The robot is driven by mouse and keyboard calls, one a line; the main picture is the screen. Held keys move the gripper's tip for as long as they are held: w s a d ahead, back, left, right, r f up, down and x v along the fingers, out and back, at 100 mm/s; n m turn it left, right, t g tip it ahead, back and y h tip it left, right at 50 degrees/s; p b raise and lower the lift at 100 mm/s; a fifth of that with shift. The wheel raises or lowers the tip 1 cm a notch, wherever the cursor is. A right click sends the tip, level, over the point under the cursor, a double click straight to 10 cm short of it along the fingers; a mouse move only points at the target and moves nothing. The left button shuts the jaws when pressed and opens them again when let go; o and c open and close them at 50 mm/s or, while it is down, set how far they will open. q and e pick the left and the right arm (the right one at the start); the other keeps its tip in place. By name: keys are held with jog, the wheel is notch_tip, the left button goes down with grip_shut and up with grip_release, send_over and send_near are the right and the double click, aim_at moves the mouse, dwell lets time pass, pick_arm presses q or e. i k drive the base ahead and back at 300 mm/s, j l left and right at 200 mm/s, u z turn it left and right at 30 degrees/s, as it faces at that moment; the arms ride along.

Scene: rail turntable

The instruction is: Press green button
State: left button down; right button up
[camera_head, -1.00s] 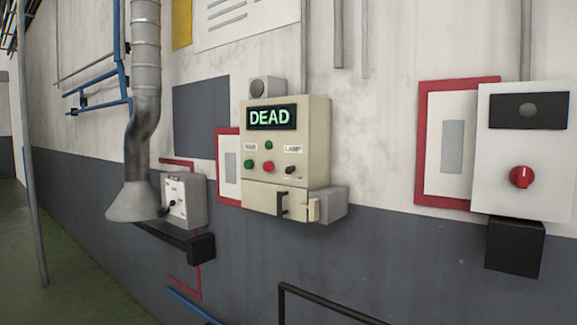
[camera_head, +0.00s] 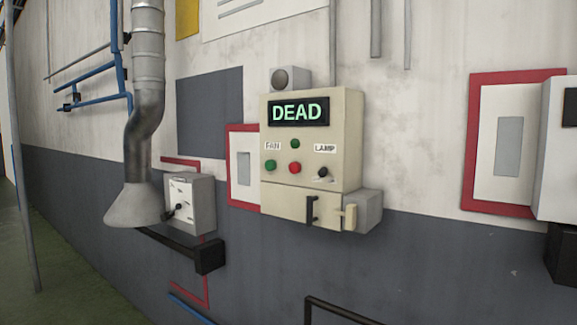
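A beige control box (camera_head: 345,120) is mounted on the wall near the middle of the view. Its display (camera_head: 298,111) reads "DEAD" in green letters. A green button (camera_head: 270,166) sits under the FAN label, with a red button (camera_head: 295,168) to its right. A smaller green round piece (camera_head: 294,144) sits above them, between the labels. A dark lamp switch (camera_head: 322,173) is under the LAMP label. Neither of my grippers is in view.
A grey switch box (camera_head: 203,203) with a lever and a funnel-ended duct (camera_head: 137,195) are to the left. A black rail (camera_head: 330,310) stands low in front. A white box (camera_head: 553,150) is at the right edge.

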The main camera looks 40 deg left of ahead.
aim_at(270, 165)
jog(key=j+z, duration=0.3)
jog(key=j, duration=0.75)
jog(key=k+j, duration=0.1)
jog(key=j, duration=0.95)
jog(key=k+z, duration=0.05)
